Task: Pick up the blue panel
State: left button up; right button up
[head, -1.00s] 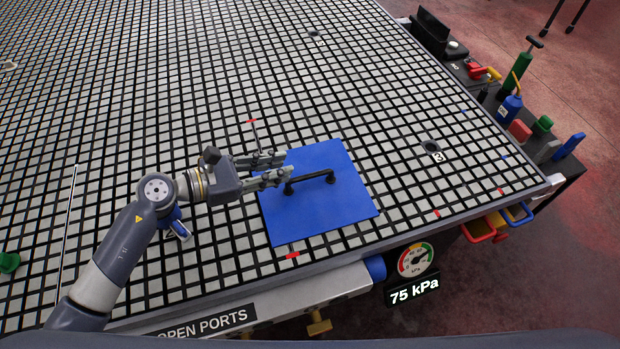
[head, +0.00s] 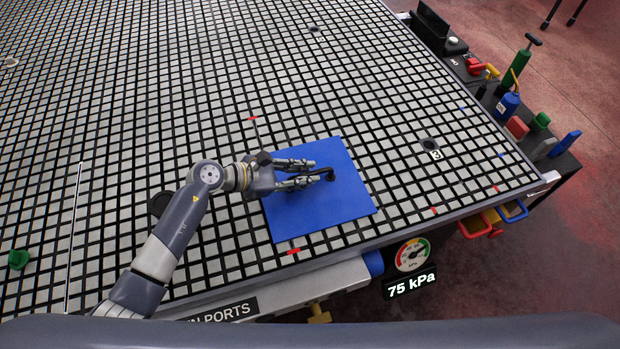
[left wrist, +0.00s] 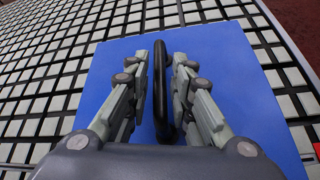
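The blue panel (head: 335,205) lies flat on the grid table near its front edge. A black bar handle (head: 329,174) stands on its top. My left gripper (head: 312,172) is over the panel, and its fingers hide part of the handle in the head view. In the left wrist view the handle (left wrist: 161,75) runs between the two open fingers (left wrist: 165,60), with a small gap visible on its sides. The panel (left wrist: 225,75) also fills the middle of the left wrist view. My right gripper is not in view.
The grid table (head: 150,80) is mostly clear. A gauge (head: 412,255) reading 75 kPa hangs at the front edge. A side shelf (head: 560,170) with bottles and blocks stands at the right. A green knob (head: 18,259) sits at the left.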

pick_arm(q)
jog(key=shift+x, duration=1.15)
grip_shut()
jog(key=shift+r, duration=0.1)
jog(key=shift+r, duration=0.15)
